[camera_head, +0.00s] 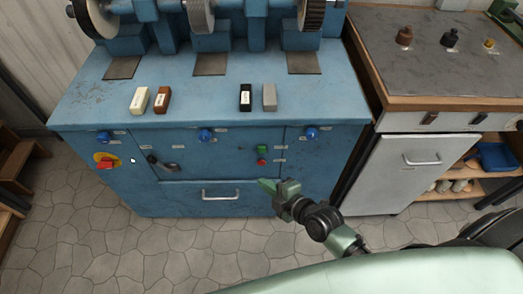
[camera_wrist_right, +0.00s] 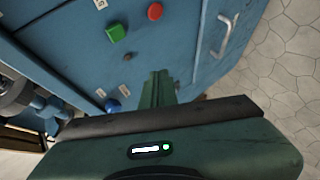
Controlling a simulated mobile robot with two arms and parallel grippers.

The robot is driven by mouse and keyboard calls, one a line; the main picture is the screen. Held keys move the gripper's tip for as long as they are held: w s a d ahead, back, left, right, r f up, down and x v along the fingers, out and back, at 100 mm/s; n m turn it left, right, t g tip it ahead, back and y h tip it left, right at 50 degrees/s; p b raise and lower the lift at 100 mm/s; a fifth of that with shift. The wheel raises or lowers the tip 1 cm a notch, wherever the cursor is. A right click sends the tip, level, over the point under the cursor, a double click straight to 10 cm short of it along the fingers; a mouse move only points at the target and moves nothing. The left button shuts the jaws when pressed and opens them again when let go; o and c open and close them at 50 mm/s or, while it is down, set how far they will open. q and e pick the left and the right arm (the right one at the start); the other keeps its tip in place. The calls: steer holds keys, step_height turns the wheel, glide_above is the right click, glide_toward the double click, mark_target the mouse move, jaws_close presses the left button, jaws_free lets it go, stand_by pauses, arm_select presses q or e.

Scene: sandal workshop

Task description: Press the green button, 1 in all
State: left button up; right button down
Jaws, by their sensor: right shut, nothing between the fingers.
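The green button (camera_head: 262,149) is a small square on the front panel of the blue machine, just above a round red button (camera_head: 262,162). In the right wrist view the green button (camera_wrist_right: 116,33) is at the upper left of centre, and the red button (camera_wrist_right: 155,11) is to its right. My right gripper (camera_head: 264,184) is shut and empty, below the two buttons in the head view and apart from them. Its green fingers (camera_wrist_right: 158,85) show together in the right wrist view. My left gripper is not in view.
The blue machine (camera_head: 100,95) carries grinding wheels and several small blocks on top. Blue knobs (camera_head: 311,133), a red switch on yellow (camera_head: 106,162) and a drawer handle (camera_head: 221,195) stick out of its front. A white cabinet (camera_head: 405,170) stands at right. The stone floor is clear.

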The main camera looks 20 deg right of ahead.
steer(key=b, duration=0.3)
glide_toward(258, 153)
steer(key=w+a+f, duration=0.2)
steer(key=a+f, duration=0.1)
steer(key=shift+w+d+r, duration=0.1)
steer(key=shift+w+r, duration=0.1)
steer(key=shift+w, duration=0.55)
steer(key=shift+w, duration=0.15)
stand_by(1.1)
steer(key=shift+w+d, duration=0.1)
steer(key=shift+w, duration=0.2)
steer(key=shift+w+d+b, duration=0.15)
steer(key=shift+w+b, duration=0.25)
steer(key=shift+b, duration=0.05)
stand_by(0.6)
steer(key=shift+s, duration=0.15)
steer(key=shift+s+a+p, duration=0.25)
steer(key=shift+s+p, duration=0.25)
steer(key=shift+s, duration=0.2)
